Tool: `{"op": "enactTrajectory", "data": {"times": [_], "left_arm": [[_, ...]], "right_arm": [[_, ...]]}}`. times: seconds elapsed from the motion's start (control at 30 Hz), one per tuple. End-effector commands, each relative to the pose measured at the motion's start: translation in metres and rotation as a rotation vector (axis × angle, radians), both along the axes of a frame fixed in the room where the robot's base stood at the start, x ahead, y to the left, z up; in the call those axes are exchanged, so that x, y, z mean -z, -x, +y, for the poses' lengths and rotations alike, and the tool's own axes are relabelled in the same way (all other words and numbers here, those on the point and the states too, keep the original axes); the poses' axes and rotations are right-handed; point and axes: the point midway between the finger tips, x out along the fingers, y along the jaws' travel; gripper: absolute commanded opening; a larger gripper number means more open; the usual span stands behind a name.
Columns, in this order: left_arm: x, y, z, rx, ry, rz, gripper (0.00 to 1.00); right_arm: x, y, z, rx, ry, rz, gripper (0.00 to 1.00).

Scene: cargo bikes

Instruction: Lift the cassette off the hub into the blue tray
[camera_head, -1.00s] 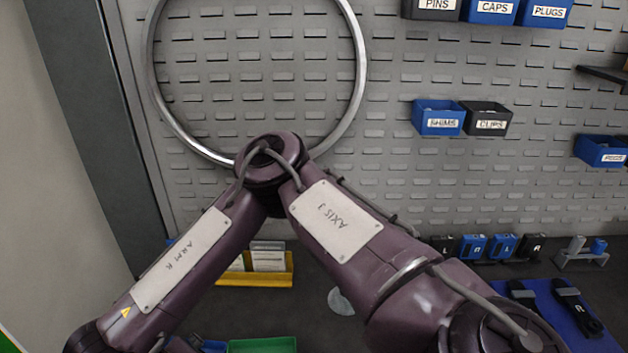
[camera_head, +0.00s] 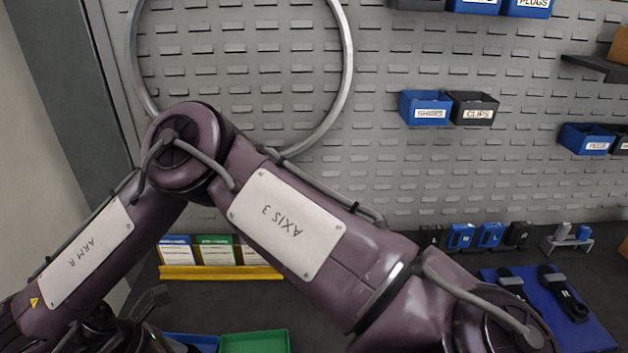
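A blue tray (camera_head: 190,342) shows only in part at the bottom edge, left of centre. My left gripper is not clearly in view either. A dark mechanism (camera_head: 112,325) shows beside my arm at the lower left, too covered to tell what it is. I cannot make out the cassette or the hub.
A green tray (camera_head: 254,342) sits right of the blue one. Behind is a yellow rack (camera_head: 222,272) with cards. A blue mat (camera_head: 548,300) with dark tools lies at the right. A large metal ring (camera_head: 346,70) hangs on the grey slotted wall (camera_head: 400,170).

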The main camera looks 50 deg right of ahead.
Motion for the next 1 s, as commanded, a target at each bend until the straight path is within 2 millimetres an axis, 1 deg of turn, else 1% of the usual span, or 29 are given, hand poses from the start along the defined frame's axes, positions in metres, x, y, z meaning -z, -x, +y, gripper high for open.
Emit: {"op": "enactTrajectory", "data": {"times": [0.03,0.1,0.4,0.6,0.8,1.0], "left_arm": [[0.000,0.000,0.000,0.000,0.000,0.000,0.36],[0.000,0.000,0.000,0.000,0.000,0.000,0.36],[0.001,0.000,0.000,0.000,0.000,0.000,0.36],[0.001,0.000,0.000,0.000,0.000,0.000,0.36],[0.001,0.000,0.000,0.000,0.000,0.000,0.36],[0.002,0.000,0.000,0.000,0.000,0.000,0.36]], "right_arm": [[-0.002,0.002,-0.005,0.111,-0.005,-0.001,0.99],[-0.005,0.005,-0.008,0.262,-0.004,-0.001,0.99],[-0.017,0.016,-0.025,0.796,-0.001,-0.004,0.99],[-0.024,0.021,-0.034,1.055,0.003,-0.004,0.99],[-0.031,0.026,-0.042,1.278,0.007,-0.008,0.99],[-0.037,0.028,-0.048,1.438,0.010,-0.010,0.99]]}}
